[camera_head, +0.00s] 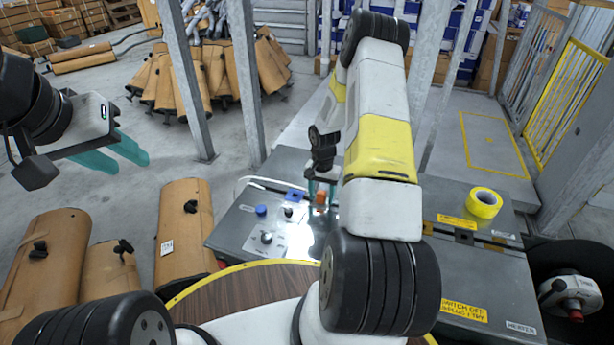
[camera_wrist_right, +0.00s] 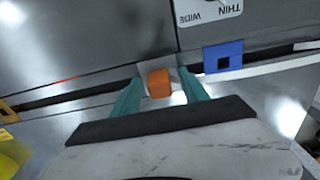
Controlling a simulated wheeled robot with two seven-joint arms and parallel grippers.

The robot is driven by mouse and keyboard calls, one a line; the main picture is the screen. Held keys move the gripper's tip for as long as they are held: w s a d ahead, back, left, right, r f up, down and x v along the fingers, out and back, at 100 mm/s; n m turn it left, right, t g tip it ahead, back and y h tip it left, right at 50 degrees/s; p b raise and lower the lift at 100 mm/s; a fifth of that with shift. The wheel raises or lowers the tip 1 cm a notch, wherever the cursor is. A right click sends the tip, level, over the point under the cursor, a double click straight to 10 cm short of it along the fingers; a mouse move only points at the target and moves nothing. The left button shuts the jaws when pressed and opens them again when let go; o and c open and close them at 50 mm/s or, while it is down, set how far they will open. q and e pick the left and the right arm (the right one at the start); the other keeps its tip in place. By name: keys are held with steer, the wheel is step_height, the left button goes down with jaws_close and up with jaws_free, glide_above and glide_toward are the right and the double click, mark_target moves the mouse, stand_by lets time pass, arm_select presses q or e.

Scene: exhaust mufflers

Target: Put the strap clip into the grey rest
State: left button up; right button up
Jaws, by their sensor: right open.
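A small orange block, which looks like the strap clip (camera_wrist_right: 159,83), is between the teal fingertips of my right gripper (camera_wrist_right: 160,95). A pale grey piece, which looks like the grey rest (camera_wrist_right: 151,67), shows just behind and around the orange block. I cannot tell how deep the block sits in it. In the head view the orange block (camera_head: 321,197) is low at the bench top, between the fingers of my right gripper (camera_head: 320,195). That gripper points down and is open. My left gripper (camera_head: 118,152) is open and empty, held over the floor at the left.
A blue square piece with a dark hole (camera_wrist_right: 223,57) is beside the right finger. The grey bench (camera_head: 235,228) carries a blue knob (camera_head: 261,210) and black knobs. A yellow tape roll (camera_head: 484,202) lies on the right bench. Brown mufflers (camera_head: 185,225) stand at left.

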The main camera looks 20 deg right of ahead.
steer(key=shift+r, duration=0.15)
step_height(320, 180, up, 8)
steer(key=shift+f, duration=0.25)
stand_by(0.3)
steer(key=shift+r, duration=0.2)
steer(key=s+a+r+n+t, duration=0.1)
steer(key=s+a+r, duration=0.1)
steer(key=r, duration=0.6)
steer(key=s+a+r+n+t, duration=0.1)
steer(key=s+a+r, duration=0.1)
steer(key=r, duration=0.6)
steer(key=s+a+r+n+t, duration=0.1)
steer(key=s+a+r, duration=0.15)
steer(key=r, duration=0.55)
steer(key=s+a+r+n+t, duration=0.1)
steer(key=s+a+r, duration=0.1)
steer(key=s+r, duration=0.2)
steer(key=s+a+r+n+t+y, duration=0.1)
steer(key=s+a+r+n, duration=0.1)
steer(key=s, duration=0.6)
steer(key=s+a+r+n+t+y, duration=0.1)
steer(key=s+a+r+n, duration=0.1)
steer(key=s+r, duration=0.3)
steer(key=shift+s+a+r, duration=0.35)
steer(key=shift+s+a, duration=0.4)
steer(key=shift+s, duration=0.35)
